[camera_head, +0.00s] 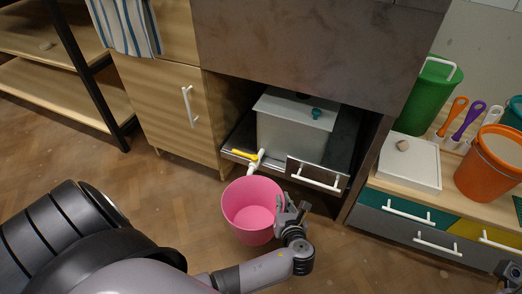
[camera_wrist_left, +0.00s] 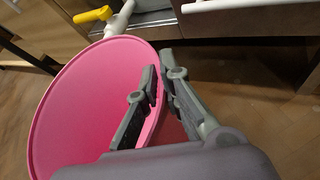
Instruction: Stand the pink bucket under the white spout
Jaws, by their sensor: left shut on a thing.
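The pink bucket (camera_head: 246,226) is upright and looks empty, in the lower middle of the head view. It fills the left of the left wrist view (camera_wrist_left: 75,100). My left gripper (camera_head: 290,214) is shut on the right side of its rim, one finger inside and one outside. The white spout (camera_head: 254,168) with a yellow handle (camera_head: 243,154) sticks out from a grey tank in the low cabinet opening. In the head view the spout tip is just above the bucket's far rim. I cannot tell whether the bucket touches the floor. Part of my right gripper (camera_head: 508,273) shows at the right edge; its fingers are unclear.
The grey tank (camera_head: 290,128) sits on a pulled-out drawer with a white handle (camera_head: 315,178). To the right, a low cabinet holds a white tray (camera_head: 408,165), a green bucket (camera_head: 428,95) and an orange bucket (camera_head: 488,165). Wooden floor (camera_head: 165,200) is clear left of the bucket.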

